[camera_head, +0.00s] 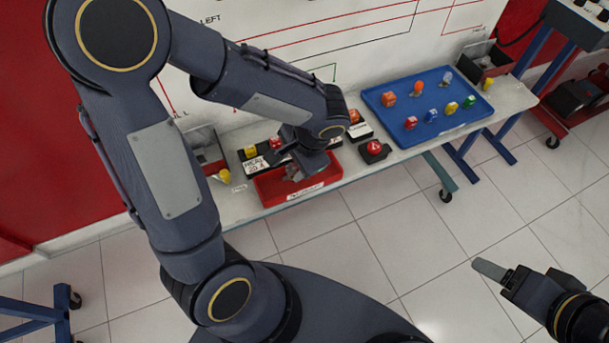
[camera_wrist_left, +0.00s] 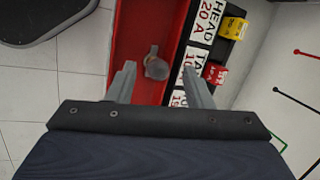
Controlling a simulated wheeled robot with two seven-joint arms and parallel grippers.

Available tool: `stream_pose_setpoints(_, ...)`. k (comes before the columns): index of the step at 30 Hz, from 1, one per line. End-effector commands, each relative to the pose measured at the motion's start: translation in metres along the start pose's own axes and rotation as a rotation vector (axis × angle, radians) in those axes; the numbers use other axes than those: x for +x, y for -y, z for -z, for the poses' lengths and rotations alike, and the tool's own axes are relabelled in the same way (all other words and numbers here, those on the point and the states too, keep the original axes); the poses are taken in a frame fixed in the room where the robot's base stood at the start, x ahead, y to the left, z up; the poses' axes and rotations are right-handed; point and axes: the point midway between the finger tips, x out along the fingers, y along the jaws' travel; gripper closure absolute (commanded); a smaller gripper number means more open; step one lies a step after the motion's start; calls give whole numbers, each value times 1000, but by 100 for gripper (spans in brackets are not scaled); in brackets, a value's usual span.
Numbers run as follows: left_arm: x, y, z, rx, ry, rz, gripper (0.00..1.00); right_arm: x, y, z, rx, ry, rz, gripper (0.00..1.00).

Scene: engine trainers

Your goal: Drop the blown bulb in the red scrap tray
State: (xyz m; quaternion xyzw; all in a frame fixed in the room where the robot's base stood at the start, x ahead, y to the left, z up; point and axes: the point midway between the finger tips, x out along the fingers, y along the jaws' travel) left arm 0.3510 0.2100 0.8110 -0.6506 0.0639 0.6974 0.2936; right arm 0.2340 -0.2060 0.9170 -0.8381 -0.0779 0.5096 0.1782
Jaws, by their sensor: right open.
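The red scrap tray (camera_head: 325,178) sits at the front edge of the bench, with a white label on its front. It also shows in the left wrist view (camera_wrist_left: 137,30). The blown bulb (camera_wrist_left: 156,67), greyish with a small metal base, appears within the tray, just beyond and between my left fingertips and apart from them. My left gripper (camera_head: 296,172) points down over the tray with its fingers spread and empty; they also show in the left wrist view (camera_wrist_left: 160,75). My right gripper (camera_head: 500,272) is open over the floor at the lower right, away from the bench.
A blue tray (camera_head: 420,128) with several coloured bulbs and fuses lies to the right on the bench (camera_head: 510,97). A red button box (camera_head: 374,151) stands beside the scrap tray. Labelled fuse holders (camera_wrist_left: 205,20) run right behind it. Tiled floor in front is clear.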

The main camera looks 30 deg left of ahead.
Motion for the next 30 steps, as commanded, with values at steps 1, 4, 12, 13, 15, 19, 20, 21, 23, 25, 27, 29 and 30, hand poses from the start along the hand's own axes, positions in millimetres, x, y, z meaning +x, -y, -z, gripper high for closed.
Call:
stream_pose_setpoints(1, 0, 0, 0, 0, 0, 0, 53, 0, 0, 0, 0, 0, 0, 32)
stream_pose_setpoints(4, -1, 0, 0, 0, 0, 0, 53, 0, 0, 0, 0, 0, 0, 32)
stream_pose_setpoints(12, -38, 1, 1, -1, -6, 2, 53, -6, 3, 3, 0, 0, 0, 32)
stream_pose_setpoints(13, -44, 1, 1, -1, -5, 2, 53, -7, 3, 4, 0, 0, 0, 32)
stream_pose_setpoints(15, -55, 0, 0, 0, -4, 1, 53, -8, 4, 4, 0, 0, 0, 32)
stream_pose_setpoints(19, -71, 0, 1, 0, -3, 0, 53, -10, 5, 5, 0, 0, 0, 32)
stream_pose_setpoints(20, -73, 0, 0, 0, -2, 1, 53, -10, 5, 5, 0, 0, 0, 32)
stream_pose_setpoints(21, -76, 0, 0, 0, -1, 1, 53, -10, 5, 5, 0, 0, 0, 32)
stream_pose_setpoints(23, -78, 0, 0, 0, -2, 1, 53, -10, 5, 5, 0, 0, 0, 32)
stream_pose_setpoints(25, -79, 0, 0, 0, -1, 0, 53, -10, 5, 5, 0, 0, 0, 32)
stream_pose_setpoints(27, -78, 0, 0, 0, -1, 0, 53, -10, 5, 5, 0, 0, 0, 32)
stream_pose_setpoints(29, -78, 0, 0, 0, 0, 0, 53, -10, 5, 5, 0, 0, 0, 32)
stream_pose_setpoints(30, -78, 0, 0, 0, 0, 0, 53, -10, 5, 5, 0, 0, 0, 32)
